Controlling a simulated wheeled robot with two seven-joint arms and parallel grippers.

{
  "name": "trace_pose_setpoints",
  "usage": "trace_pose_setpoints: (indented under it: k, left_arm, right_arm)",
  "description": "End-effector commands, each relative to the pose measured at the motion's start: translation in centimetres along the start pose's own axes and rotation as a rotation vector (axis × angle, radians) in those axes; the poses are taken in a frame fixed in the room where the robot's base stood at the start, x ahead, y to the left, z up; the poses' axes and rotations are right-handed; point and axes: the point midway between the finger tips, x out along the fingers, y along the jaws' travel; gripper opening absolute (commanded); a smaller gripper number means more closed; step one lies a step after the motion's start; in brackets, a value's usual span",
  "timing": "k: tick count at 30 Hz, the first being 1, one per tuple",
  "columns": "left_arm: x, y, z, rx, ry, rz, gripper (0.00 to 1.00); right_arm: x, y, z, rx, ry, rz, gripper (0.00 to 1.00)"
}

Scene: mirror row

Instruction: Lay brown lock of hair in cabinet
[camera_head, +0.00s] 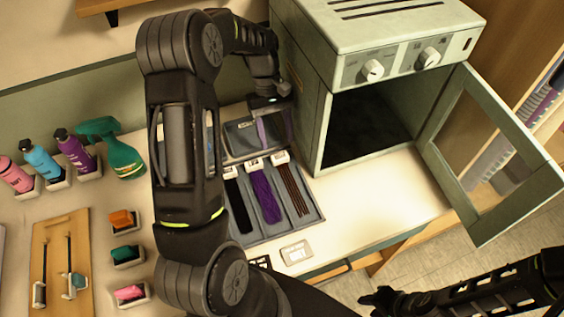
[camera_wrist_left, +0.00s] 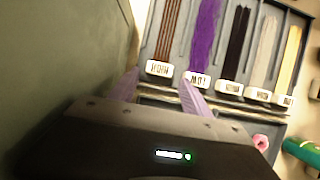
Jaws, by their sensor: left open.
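The brown lock of hair (camera_head: 293,190) lies in the right compartment of the grey tray (camera_head: 313,213), with a white label at its far end. It also shows in the left wrist view (camera_wrist_left: 169,32), at the left of the row. The cabinet (camera_head: 310,127) is a pale green box with a dark inside, and its windowed door (camera_head: 448,146) stands open to the right. My left gripper (camera_head: 263,129) is open and empty near the tray's far end, by the label of the brown lock. My right gripper (camera_head: 378,298) is low at the right, its jaws unclear.
Purple (camera_head: 265,198) and black (camera_head: 238,205) locks lie beside the brown one; pale and blond locks show in the wrist view. Bottles (camera_head: 76,151) and a green spray bottle (camera_head: 119,152) stand at the left. The counter before the cabinet (camera_head: 375,206) is clear.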

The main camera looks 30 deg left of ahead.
Motion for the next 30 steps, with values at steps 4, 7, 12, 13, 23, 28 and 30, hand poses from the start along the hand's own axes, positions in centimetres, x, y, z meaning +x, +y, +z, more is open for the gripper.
trace_pose_setpoints:
  k: [4, 7, 12, 13, 23, 28, 30]
  left_arm:
    - [0.0, 0.0, 0.0, 0.0, 0.0, 0.0, 0.56]
    - [0.1, 0.0, 0.0, 0.0, 0.0, 0.0, 0.56]
    - [1.6, 0.0, -0.1, 0.0, -0.003, -0.002, 0.56]
    - [2.0, 0.0, -0.1, 0.0, -0.003, -0.002, 0.56]
    - [5.2, 0.1, -0.2, -0.001, -0.001, 0.0, 0.56]
    - [5.2, 0.1, -0.3, -0.001, 0.0, 0.0, 0.56]
    - [5.2, 0.1, -0.3, -0.001, 0.0, 0.0, 0.56]
  right_arm:
    - [0.0, 0.0, 0.0, 0.0, 0.0, 0.0, 0.36]
    - [0.0, 0.0, 0.0, 0.0, 0.0, 0.0, 0.36]
    - [0.0, 0.0, 0.0, 0.0, 0.0, 0.0, 0.36]
    - [0.0, 0.0, 0.0, 0.0, 0.0, 0.0, 0.36]
    - [0.0, 0.0, 0.0, 0.0, 0.0, 0.0, 0.36]
    - [0.0, 0.0, 0.0, 0.0, 0.0, 0.0, 0.36]
    - [0.0, 0.0, 0.0, 0.0, 0.0, 0.0, 0.36]
